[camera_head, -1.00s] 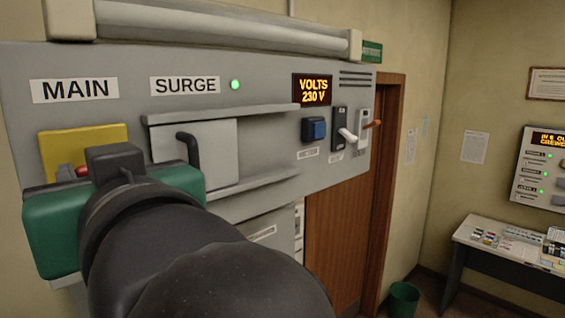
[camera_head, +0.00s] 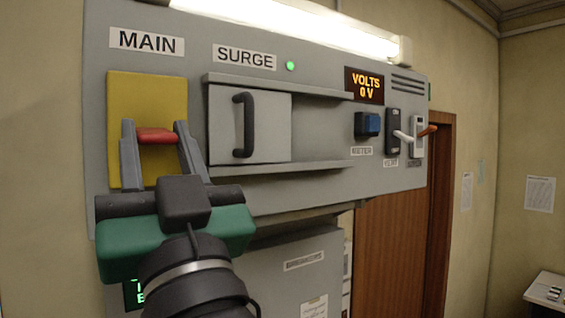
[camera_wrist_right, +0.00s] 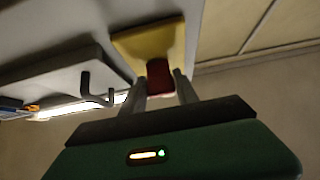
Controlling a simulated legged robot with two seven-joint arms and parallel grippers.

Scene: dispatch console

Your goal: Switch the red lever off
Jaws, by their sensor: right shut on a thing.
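The red lever (camera_head: 156,136) sits on a yellow plate (camera_head: 120,92) under the MAIN label at the left of the grey panel. My right gripper (camera_head: 156,138) has its two grey fingers on either side of the red lever handle and is shut on it. In the right wrist view the red handle (camera_wrist_right: 160,77) lies between the fingertips, in front of the yellow plate (camera_wrist_right: 140,42). The volts display (camera_head: 366,86) reads 0 V. My left gripper is not in view.
A sliding grey cover with a black handle (camera_head: 244,125) is right of the lever, between two ledges under the SURGE label. A green light (camera_head: 290,66) is lit. A blue button (camera_head: 367,123) and a white-handled switch (camera_head: 401,136) are further right. A wooden door (camera_head: 395,250) stands beyond.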

